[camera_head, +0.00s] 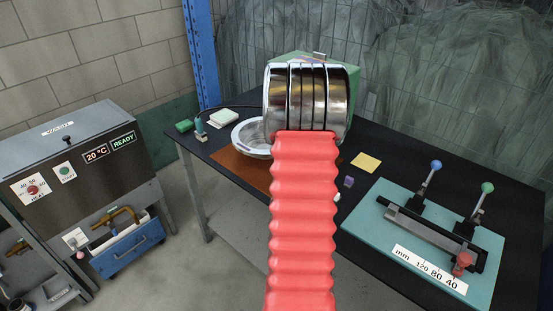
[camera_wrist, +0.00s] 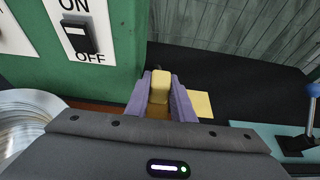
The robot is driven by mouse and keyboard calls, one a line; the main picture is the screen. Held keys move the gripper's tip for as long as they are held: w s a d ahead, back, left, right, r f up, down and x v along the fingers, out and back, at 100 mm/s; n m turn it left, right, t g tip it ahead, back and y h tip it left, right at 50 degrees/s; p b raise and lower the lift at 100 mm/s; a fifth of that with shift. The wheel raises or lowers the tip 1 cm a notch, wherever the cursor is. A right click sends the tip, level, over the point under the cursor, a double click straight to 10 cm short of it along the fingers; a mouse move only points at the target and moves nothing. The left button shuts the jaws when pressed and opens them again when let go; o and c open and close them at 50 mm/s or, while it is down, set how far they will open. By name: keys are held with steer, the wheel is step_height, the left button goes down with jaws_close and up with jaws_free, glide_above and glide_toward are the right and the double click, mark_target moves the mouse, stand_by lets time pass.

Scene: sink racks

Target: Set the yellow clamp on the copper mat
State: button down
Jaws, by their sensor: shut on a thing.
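My gripper (camera_wrist: 160,92) shows in the wrist view with its two purple fingers closed on the yellow clamp (camera_wrist: 159,86), a small yellow block-like piece. The copper mat (camera_head: 236,165) lies on the black table in the head view, left of my red arm sleeve, partly covered by a metal bowl and my arm. Brown mat surface (camera_wrist: 92,105) also shows left of the fingers in the wrist view, and brown shows below the clamp between them. The clamp's height above the surface is hard to judge. In the head view my arm hides the clamp.
A metal bowl (camera_head: 244,140) stands at the mat's back. A green switch box (camera_wrist: 85,62) rises behind and left of the fingers. A flat yellow pad (camera_head: 366,162) lies to the right, and a teal fixture (camera_head: 366,222) with levers stands farther right.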

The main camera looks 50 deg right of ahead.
steer(key=shift+f, duration=3.05)
steer(key=shift+f, duration=1.9)
steer(key=c, duration=1.5)
jaws_free()
steer(key=shift+f, duration=0.1)
steer(key=shift+c, duration=0.2)
